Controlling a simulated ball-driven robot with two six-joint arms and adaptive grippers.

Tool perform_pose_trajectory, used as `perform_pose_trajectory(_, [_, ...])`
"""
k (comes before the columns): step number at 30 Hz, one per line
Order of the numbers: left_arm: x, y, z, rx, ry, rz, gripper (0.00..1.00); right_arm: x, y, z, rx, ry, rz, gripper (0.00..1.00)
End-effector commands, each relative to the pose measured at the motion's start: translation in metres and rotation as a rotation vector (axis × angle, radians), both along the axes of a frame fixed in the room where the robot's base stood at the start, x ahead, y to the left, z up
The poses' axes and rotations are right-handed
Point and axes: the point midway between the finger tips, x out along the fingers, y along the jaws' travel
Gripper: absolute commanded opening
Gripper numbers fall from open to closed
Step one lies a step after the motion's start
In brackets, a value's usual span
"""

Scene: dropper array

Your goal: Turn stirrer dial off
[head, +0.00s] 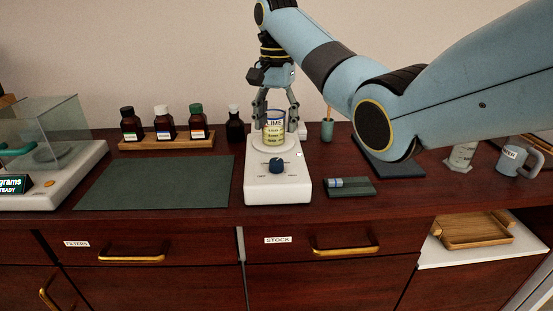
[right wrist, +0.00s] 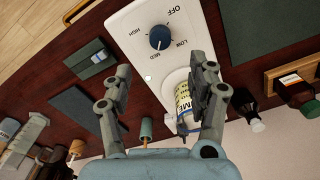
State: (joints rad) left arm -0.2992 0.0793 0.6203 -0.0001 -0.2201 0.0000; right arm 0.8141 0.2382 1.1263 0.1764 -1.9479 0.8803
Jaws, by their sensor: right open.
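The white stirrer (head: 262,193) stands on the bench, with a round blue dial (head: 276,166) on its front. In the right wrist view the dial (right wrist: 159,37) sits among the marks OFF, LOW, MED and HIGH. Its pale pointer mark seems to face MED, but it is small. A labelled beaker (head: 273,131) with yellowish contents stands on the stirrer's round plate. My right gripper (head: 276,122) is open and points down, its fingers on either side of the beaker, behind the dial. The beaker (right wrist: 183,100) shows nearer the right-hand finger; contact is unclear. My left gripper is not in view.
A dark mat (head: 155,183) lies left of the stirrer, and a wooden rack (head: 165,141) of bottles stands behind it. A dark bottle (head: 235,127) stands close left of the gripper. The bench before the dial is clear.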

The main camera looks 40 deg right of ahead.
Motion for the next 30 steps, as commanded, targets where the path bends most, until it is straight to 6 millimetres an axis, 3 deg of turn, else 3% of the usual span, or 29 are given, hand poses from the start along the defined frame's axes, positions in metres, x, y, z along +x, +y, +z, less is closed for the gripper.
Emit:
perform_pose_trajectory(15, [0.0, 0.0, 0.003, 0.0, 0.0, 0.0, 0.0, -0.001, 0.0, -0.09, -0.001, 0.002, 0.001, 0.59])
perform_pose_trajectory(21, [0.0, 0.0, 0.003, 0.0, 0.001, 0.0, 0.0, -0.001, 0.0, -0.104, -0.002, -0.001, 0.002, 0.59])
perform_pose_trajectory(29, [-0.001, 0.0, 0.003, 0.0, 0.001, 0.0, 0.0, 0.0, 0.0, -0.105, -0.001, -0.002, 0.002, 0.59])
perform_pose_trajectory(30, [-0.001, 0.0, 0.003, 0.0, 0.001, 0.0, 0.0, 0.0, 0.0, -0.105, -0.001, -0.002, 0.003, 0.53])
